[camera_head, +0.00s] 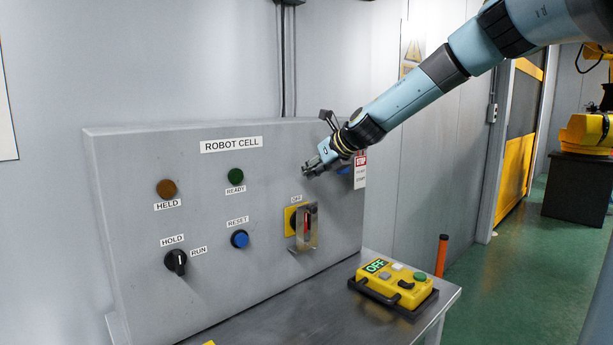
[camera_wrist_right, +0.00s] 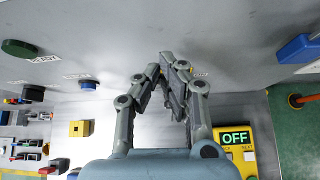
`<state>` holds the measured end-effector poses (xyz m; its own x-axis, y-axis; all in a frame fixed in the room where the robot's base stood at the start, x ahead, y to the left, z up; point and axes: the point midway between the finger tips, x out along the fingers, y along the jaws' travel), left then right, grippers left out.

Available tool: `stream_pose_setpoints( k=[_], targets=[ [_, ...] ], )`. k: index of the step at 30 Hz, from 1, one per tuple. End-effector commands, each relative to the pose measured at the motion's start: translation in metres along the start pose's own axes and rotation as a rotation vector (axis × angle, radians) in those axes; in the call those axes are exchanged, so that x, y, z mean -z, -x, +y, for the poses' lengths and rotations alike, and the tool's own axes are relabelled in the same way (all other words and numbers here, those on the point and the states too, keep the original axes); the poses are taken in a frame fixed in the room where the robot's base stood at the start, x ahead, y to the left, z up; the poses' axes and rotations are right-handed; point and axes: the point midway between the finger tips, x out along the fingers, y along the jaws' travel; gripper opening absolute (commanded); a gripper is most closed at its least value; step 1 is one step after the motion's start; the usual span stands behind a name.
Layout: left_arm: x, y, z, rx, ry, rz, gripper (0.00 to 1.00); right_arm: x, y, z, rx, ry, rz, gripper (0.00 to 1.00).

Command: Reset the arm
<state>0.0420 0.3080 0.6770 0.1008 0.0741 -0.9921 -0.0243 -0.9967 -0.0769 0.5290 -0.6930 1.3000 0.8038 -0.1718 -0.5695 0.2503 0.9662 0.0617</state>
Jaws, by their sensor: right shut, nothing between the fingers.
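My right arm (camera_head: 410,95) reaches in from the upper right of the head view. Its gripper (camera_head: 308,170) is shut and empty, in front of the grey panel's upper right part, above the yellow and red OFF switch (camera_head: 296,221) with its metal guard. In the right wrist view the two fingers (camera_wrist_right: 170,75) come together at the tips with nothing between them. The blue RESET button (camera_head: 239,239) is below and left of the gripper, apart from it. My left gripper is not in view.
The grey ROBOT CELL panel (camera_head: 130,205) carries an amber HELD lamp (camera_head: 166,188), a green READY lamp (camera_head: 236,176) and a black HOLD/RUN knob (camera_head: 176,262). A yellow pendant (camera_head: 394,286) showing OFF lies on the metal table (camera_head: 300,322). Green floor (camera_head: 500,290) is open at right.

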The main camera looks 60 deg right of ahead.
Motion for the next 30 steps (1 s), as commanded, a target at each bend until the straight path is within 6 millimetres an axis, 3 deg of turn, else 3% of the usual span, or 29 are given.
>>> stream_pose_setpoints(
  k=[3, 10, 14, 17, 22, 27, 30],
  targets=[
    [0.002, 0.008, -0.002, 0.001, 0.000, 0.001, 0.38, -0.009, 0.005, -0.003, 0.000, -0.001, 0.000, 0.00],
    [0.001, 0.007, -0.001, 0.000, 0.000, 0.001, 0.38, -0.008, 0.005, -0.003, 0.000, -0.002, 0.001, 0.00],
    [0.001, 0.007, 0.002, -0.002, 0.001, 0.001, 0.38, 0.013, 0.004, -0.005, 0.005, -0.074, -0.006, 0.00],
    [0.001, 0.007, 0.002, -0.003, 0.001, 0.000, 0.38, 0.064, 0.003, -0.005, 0.025, -0.269, -0.027, 0.00],
    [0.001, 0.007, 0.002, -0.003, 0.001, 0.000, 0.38, 0.189, 0.015, 0.024, 0.114, -0.812, -0.076, 0.00],
    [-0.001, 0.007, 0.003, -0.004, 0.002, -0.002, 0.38, 0.294, 0.046, 0.090, 0.257, -1.385, -0.095, 0.00],
    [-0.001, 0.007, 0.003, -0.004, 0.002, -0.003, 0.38, 0.339, 0.073, 0.140, 0.365, -1.706, -0.085, 0.00]
  ],
)
